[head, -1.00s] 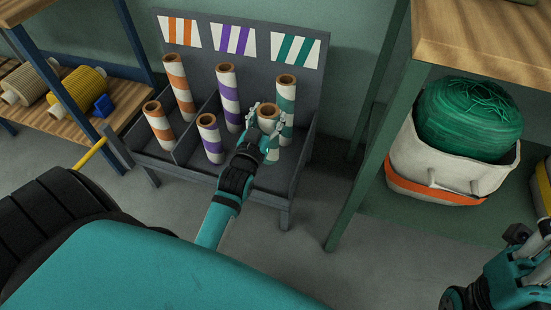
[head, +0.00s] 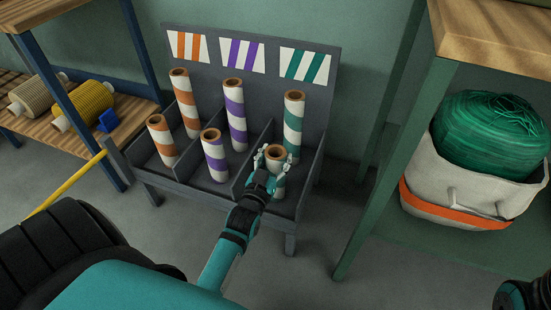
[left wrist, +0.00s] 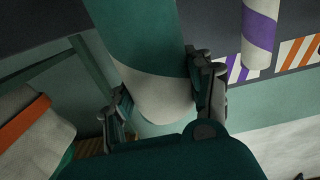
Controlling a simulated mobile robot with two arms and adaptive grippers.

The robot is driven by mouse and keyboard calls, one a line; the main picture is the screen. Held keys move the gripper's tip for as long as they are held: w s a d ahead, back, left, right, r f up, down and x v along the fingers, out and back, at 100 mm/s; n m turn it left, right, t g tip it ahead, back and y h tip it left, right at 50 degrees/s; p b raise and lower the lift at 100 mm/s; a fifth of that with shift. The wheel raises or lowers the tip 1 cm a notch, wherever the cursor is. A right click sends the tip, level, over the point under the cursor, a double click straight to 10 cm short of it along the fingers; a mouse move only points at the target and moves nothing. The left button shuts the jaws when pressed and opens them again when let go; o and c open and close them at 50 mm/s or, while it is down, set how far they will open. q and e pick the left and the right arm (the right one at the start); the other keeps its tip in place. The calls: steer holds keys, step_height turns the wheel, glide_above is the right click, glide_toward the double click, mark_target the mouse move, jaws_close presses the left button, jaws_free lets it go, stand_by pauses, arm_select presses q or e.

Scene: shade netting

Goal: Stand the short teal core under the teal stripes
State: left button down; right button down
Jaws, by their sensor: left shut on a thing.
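The short teal core (head: 279,185) is a teal-and-white striped tube with a brown open top. My left gripper (head: 275,158) is shut on it near its upper end. The core is upright in the right compartment of the grey rack (head: 307,185), below the teal stripes label (head: 304,66) and in front of the tall teal core (head: 294,112). My gripper and arm hide part of its lower end, so I cannot tell whether it touches the floor. In the left wrist view the held core (left wrist: 145,45) fills the middle between both fingers.
Short and tall purple cores (head: 215,155) stand in the middle compartment and orange cores (head: 162,140) in the left one. Low dividers separate them. A green-framed shelf (head: 400,160) with a bag of green netting (head: 490,130) stands at right.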

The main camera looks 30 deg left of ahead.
arm_select(q)
steer(key=shift+f, duration=0.1)
steer(key=c, duration=0.5)
jaws_free()
